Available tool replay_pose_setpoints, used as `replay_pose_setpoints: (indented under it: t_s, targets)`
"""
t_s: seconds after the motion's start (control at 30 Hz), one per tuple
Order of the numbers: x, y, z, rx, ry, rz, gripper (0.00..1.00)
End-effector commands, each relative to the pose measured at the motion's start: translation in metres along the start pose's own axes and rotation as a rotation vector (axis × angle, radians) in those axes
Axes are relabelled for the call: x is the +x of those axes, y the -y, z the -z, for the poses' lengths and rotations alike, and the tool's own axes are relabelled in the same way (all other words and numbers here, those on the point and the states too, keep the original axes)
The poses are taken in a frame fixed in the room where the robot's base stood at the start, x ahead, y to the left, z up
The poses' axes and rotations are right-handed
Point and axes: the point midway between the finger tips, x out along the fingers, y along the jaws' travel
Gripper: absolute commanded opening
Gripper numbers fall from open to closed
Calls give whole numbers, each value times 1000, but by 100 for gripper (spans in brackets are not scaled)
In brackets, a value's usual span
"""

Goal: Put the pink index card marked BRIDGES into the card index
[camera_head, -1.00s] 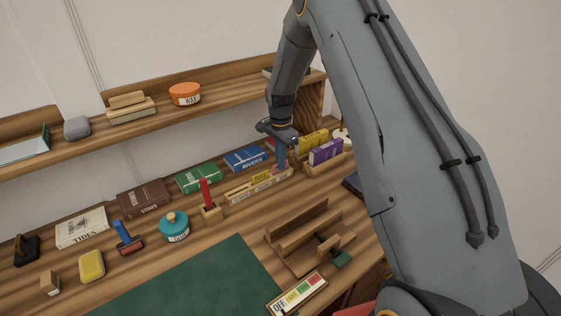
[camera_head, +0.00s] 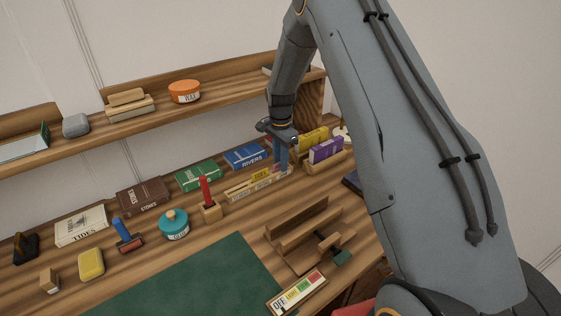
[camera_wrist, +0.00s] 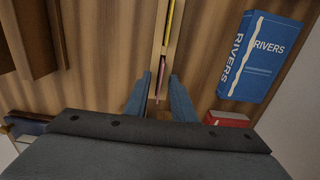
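The card index (camera_head: 258,188) is a long, narrow wooden holder on the desk with yellow cards standing in it. Its slot also shows in the wrist view (camera_wrist: 158,32), with a yellow card (camera_wrist: 171,18) edge-on. A pink card (camera_wrist: 161,70) stands edge-on at the near end of that slot, in line with the yellow one; its marking cannot be read. My gripper (camera_wrist: 160,92) is above the right end of the index. Its blue fingers are apart, one on each side of the pink card, with gaps showing. The card's lower edge is hidden.
Close behind are the blue RIVERS book (camera_wrist: 262,55) and a red item (camera_wrist: 228,119). To the right stands a wooden holder (camera_head: 325,165) with yellow and purple boxes. A red-handled tool (camera_head: 207,190) stands left of the index. The green mat (camera_head: 200,285) is clear.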

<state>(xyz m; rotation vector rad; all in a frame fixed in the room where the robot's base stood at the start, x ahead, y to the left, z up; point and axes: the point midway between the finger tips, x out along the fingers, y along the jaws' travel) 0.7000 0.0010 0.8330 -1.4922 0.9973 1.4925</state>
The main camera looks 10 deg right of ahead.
Motion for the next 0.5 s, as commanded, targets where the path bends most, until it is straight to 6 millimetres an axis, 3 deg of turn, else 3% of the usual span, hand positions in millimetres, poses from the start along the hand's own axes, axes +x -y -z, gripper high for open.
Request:
replay_pose_setpoints:
  t_s: [0.17,0.5]
  targets:
    - [-14,2,1,0,-1,3,23]
    - [-65,1,0,0,-1,2,23]
